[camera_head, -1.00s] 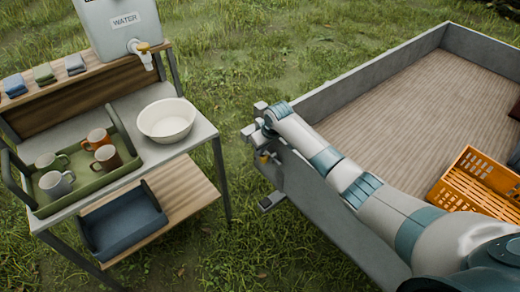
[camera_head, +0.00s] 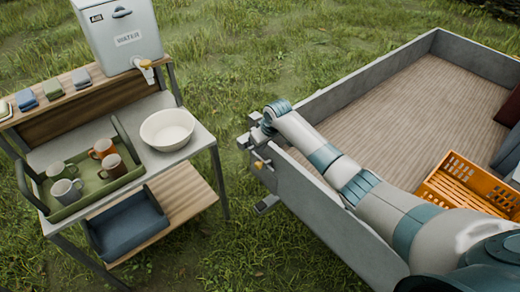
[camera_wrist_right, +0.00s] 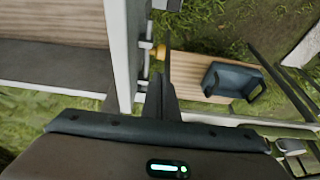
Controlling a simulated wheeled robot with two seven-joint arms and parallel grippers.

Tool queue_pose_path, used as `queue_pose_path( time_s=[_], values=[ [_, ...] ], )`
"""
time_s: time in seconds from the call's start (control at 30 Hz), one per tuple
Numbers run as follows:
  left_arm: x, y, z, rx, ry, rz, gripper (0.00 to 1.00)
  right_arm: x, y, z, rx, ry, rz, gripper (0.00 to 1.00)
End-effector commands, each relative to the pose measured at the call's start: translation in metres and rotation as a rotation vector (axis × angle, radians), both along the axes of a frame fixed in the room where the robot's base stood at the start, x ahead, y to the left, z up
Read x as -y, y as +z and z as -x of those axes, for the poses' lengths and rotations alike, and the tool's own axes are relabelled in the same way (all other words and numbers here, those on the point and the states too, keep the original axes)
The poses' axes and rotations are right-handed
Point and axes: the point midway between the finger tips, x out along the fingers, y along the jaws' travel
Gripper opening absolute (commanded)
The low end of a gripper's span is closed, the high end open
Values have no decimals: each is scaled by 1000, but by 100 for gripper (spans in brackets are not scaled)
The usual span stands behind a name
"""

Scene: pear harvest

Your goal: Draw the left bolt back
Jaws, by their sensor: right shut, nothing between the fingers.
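The left bolt shows as a yellow-orange knob (camera_head: 260,164) on the near-left corner of the grey trailer wall (camera_head: 310,205). The knob also shows in the right wrist view (camera_wrist_right: 160,52), close beside my right fingers. My right arm reaches over the trailer wall to this corner. My right gripper (camera_wrist_right: 163,70) is shut and empty, its dark fingers pointing past the wall next to the knob. I cannot tell whether they touch it. In the head view the arm's end hides most of the gripper. My left gripper is not in view.
An orange crate (camera_head: 470,185) stands on the trailer's wooden floor (camera_head: 400,110). To the left, a stand (camera_head: 190,150) holds a water tank (camera_head: 118,30), a white bowl (camera_head: 168,128) and a green tray (camera_head: 120,130) of mugs. Grass lies free between stand and trailer.

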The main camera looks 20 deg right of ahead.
Motion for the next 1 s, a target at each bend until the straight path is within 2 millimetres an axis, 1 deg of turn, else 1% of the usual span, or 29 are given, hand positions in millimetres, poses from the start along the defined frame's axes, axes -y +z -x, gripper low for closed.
queue_pose_path(
  time_s=[0.03,0.2,0.8,0.9,1.0],
  values=[
    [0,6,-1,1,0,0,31,0,6,0,0,0,0,0],
    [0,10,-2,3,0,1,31,1,11,-1,0,0,0,0],
    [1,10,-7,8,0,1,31,1,10,-1,1,0,0,0],
    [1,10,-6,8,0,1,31,-2,7,4,-1,5,-1,0],
    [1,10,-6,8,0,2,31,-10,-2,16,-6,15,-4,0]
  ],
)
